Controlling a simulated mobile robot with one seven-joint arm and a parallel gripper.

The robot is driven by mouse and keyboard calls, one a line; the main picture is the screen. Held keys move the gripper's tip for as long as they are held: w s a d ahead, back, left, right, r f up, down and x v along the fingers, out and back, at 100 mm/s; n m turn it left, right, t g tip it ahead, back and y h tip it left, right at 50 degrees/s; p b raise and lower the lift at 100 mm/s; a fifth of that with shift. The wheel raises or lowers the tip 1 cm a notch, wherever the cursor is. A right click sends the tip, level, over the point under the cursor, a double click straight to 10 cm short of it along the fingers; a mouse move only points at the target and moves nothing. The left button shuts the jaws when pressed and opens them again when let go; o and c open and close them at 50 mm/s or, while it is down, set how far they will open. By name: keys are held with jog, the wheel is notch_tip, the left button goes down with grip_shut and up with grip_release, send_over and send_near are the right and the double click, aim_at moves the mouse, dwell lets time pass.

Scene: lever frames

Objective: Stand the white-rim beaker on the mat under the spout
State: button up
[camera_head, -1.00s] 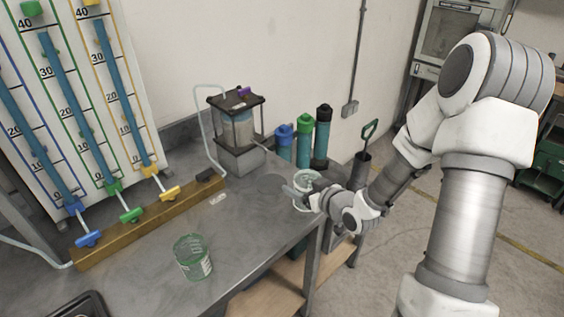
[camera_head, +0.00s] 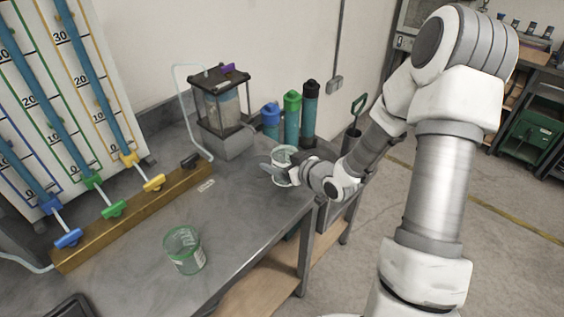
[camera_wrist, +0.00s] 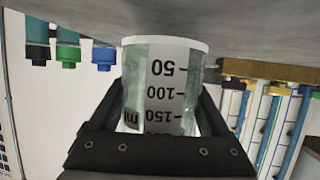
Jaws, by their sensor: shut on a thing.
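The white-rim beaker (camera_head: 287,153) is clear with a white rim and stands upright over the bench near its right edge. My gripper (camera_head: 281,172) is shut on it from the front right. In the wrist view, which is upside down, the beaker (camera_wrist: 165,85) sits between both fingers, its scale inverted. I cannot tell whether its base touches the bench. The dispenser (camera_head: 222,105), a dark-framed clear tank on a grey base, stands behind and left of the beaker; its spout is hard to make out. The mat is hard to tell from the grey bench beside the beaker.
A green-rim beaker (camera_head: 184,250) stands at the bench front. Blue-, green- and black-capped bottles (camera_head: 292,118) stand behind my gripper. A wooden rail (camera_head: 135,215) with coloured valves runs along the left. The bench between rail and gripper is mostly clear.

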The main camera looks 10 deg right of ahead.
aim_at(256, 161)
jog(key=shift+w+a+f+b, duration=0.15)
jog(key=shift+w+a+b, duration=0.25)
jog(key=shift+w+a, duration=0.65)
jog(key=shift+w+a+f+b, duration=0.15)
jog(key=shift+w+a+b, duration=0.4)
jog(key=shift+w, duration=0.8)
jog(key=shift+w+a+f+b, duration=0.15)
jog(key=shift+w+a+b, duration=0.1)
jog(key=shift+w+a, duration=0.9)
jog(key=shift+d, duration=0.1)
jog(key=shift+f+b, duration=0.35)
jog(key=o, duration=1.2)
jog(key=shift+r, duration=0.1)
